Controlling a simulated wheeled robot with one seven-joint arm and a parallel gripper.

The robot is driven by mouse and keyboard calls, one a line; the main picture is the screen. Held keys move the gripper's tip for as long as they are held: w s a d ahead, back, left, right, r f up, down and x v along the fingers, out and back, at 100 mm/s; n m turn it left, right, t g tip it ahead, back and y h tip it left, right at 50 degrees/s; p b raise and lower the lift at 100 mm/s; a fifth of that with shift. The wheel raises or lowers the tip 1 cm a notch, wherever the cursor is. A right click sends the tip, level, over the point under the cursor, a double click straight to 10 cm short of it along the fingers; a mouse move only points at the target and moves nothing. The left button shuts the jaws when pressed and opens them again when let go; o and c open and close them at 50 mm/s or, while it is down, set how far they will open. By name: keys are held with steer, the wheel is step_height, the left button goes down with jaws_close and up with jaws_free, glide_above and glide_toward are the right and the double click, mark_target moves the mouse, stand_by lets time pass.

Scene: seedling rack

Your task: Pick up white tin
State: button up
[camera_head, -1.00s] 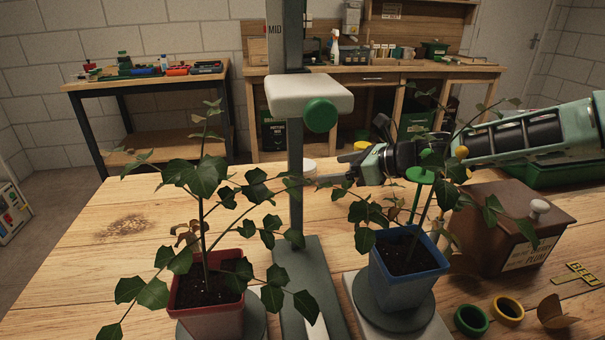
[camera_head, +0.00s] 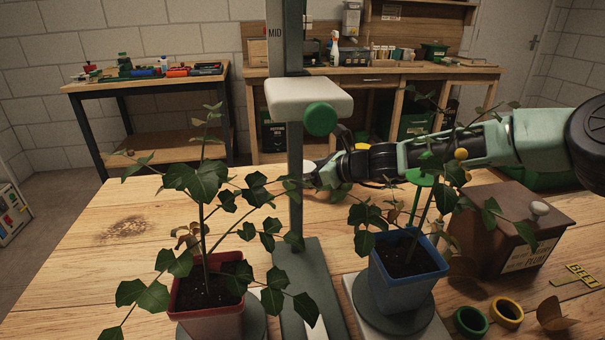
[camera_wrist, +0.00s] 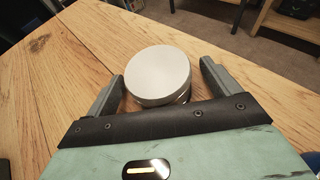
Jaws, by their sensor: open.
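The white tin (camera_wrist: 158,74) is a round, pale, flat-topped tin standing on the wooden table in the wrist view. My gripper (camera_wrist: 160,84) is open, with one finger on each side of the tin. The tin sits between the fingers, and small gaps seem to show on both sides. In the head view, my gripper (camera_head: 310,172) reaches in from the right, behind the grey post. The post, leaves and my arm hide most of the tin there.
A grey upright post (camera_head: 296,150) with a white head and green knob stands in front. Potted plants in a red pot (camera_head: 207,318) and a blue pot (camera_head: 405,285) flank it. A brown box (camera_head: 490,250) stands at right. The table's left side is clear.

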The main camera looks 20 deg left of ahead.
steer(key=c, duration=1.1)
steer(key=shift+r, duration=0.15)
